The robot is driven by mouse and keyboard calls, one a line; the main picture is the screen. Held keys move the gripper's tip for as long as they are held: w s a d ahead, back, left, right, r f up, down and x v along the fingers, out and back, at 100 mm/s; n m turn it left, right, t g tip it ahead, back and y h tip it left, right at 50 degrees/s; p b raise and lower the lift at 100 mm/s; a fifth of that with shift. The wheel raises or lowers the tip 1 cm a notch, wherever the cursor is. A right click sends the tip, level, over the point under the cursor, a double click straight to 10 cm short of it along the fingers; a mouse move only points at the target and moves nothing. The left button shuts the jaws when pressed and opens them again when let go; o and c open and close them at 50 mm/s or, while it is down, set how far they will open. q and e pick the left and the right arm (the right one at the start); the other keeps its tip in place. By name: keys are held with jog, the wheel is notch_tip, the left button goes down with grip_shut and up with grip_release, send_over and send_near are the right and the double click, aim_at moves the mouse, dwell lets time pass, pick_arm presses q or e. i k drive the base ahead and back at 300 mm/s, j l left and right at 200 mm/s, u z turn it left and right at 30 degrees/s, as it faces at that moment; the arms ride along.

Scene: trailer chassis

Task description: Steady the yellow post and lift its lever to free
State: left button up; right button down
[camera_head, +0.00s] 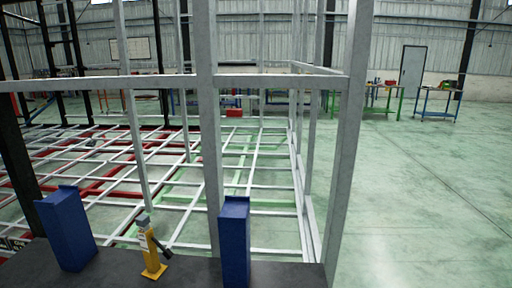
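The yellow post (151,258) stands on a dark flat surface (190,272) at the bottom left of the head view, leaning slightly. It has a square yellow foot and a grey top part. A short dark lever (163,249) sticks out from its side and slopes down to the right. Neither of my grippers is in view, and nothing is seen touching the post or the lever.
Blue upright blocks flank the post, one on the left (66,230) and one on the right (235,242). A grey metal upright (210,150) and crossbar (270,82) rise behind them. Open green floor (420,200) lies to the right.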

aim_at(166, 253)
jog(key=i+j, duration=0.1)
jog(key=j, duration=0.3)
jog(key=i+j, duration=0.15)
jog(key=j, duration=0.2)
jog(key=i+j+z, duration=0.1)
jog(key=j, duration=0.3)
jog(key=i+j, duration=0.15)
jog(key=j, duration=0.2)
jog(key=i+j, duration=0.1)
jog(key=j, duration=0.3)
